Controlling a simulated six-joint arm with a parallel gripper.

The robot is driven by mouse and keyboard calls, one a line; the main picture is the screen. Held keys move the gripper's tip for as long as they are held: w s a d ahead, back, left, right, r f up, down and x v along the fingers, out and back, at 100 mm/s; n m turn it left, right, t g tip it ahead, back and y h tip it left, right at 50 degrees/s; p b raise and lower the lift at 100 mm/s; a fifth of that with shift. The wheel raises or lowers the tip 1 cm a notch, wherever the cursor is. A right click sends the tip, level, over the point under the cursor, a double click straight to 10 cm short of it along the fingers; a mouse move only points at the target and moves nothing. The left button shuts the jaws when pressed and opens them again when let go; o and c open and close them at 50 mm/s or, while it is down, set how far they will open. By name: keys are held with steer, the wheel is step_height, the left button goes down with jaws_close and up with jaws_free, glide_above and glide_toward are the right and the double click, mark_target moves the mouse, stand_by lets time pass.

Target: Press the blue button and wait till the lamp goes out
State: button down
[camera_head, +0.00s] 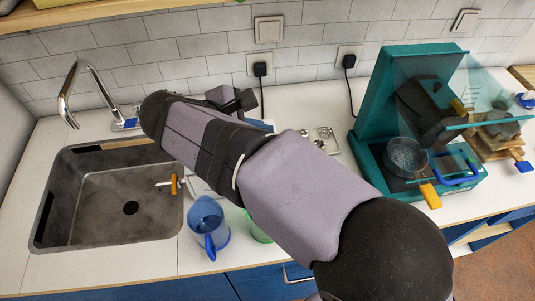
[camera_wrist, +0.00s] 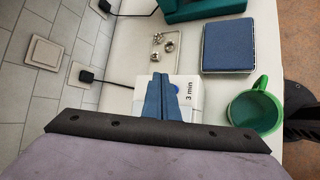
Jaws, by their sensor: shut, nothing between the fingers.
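A white box (camera_wrist: 196,108) marked "3 min" stands on the counter in the wrist view. A small round blue button (camera_wrist: 175,88) shows on its top, partly covered by my fingers. My gripper (camera_wrist: 158,76) is shut and empty, its blue fingers over the box's left part. I cannot tell whether the fingertips touch the box. No lamp can be made out; it may be hidden behind the fingers. In the head view my arm covers most of the box and the fingers.
A green mug (camera_wrist: 257,110) and a dark blue square pad (camera_wrist: 228,47) stand near the box. Small metal pieces (camera_wrist: 164,45) lie beyond it. A blue jug (camera_head: 208,226) stands by the sink (camera_head: 50,238). A teal machine (camera_head: 372,95) stands at the right.

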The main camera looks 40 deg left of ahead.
steer(key=shift+f+b, duration=0.45)
steer(key=shift+f, duration=0.75)
steer(key=shift+f, duration=0.85)
stand_by(1.9)
steer(key=shift+r, duration=0.2)
steer(key=shift+r+p, duration=0.7)
steer(key=shift+p, duration=0.05)
steer(key=shift+r, duration=0.1)
step_height(320, 180, up, 5)
steer(key=p, duration=0.4)
steer(key=shift+p, duration=0.4)
stand_by(0.5)
